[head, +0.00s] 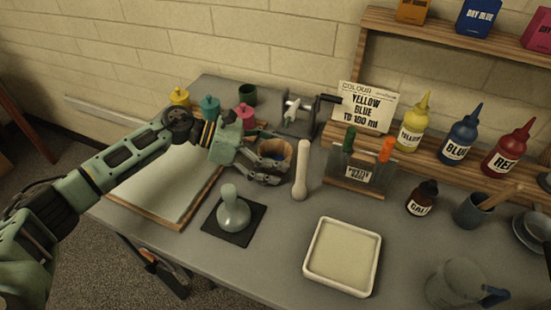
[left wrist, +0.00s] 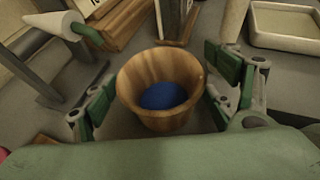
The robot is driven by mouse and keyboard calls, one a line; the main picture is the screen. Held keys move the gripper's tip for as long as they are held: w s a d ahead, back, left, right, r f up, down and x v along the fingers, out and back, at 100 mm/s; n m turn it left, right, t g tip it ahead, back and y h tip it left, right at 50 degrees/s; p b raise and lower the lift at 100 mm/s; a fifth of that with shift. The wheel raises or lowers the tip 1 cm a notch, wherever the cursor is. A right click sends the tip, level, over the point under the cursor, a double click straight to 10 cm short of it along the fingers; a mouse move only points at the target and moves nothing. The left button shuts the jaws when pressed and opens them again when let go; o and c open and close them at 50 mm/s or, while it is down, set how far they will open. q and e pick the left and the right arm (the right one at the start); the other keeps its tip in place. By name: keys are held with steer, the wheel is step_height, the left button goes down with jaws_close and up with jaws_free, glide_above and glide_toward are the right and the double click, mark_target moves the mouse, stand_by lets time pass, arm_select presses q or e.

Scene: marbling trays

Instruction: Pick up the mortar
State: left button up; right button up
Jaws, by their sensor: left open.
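The mortar (head: 287,147) is a wooden bowl with blue powder inside, standing on the grey table near the middle. It also shows in the left wrist view (left wrist: 132,85), upright between my fingers. My left gripper (head: 270,166) reaches in from the left with its fingers low at the mortar. In the left wrist view my left gripper (left wrist: 160,88) is open, with one finger on each side of the mortar and a visible gap on both sides. My right gripper is not in view.
A pale pestle (head: 301,172) stands close to the mortar's right. A glass flask (head: 234,211) on a dark mat is in front. A hand-cranked device (head: 297,118) is behind. A rack (head: 357,175) and a pale tray (head: 344,222) are to the right.

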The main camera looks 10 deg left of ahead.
arm_select(q)
steer(key=c, duration=1.3)
steer(key=shift+r, duration=0.1)
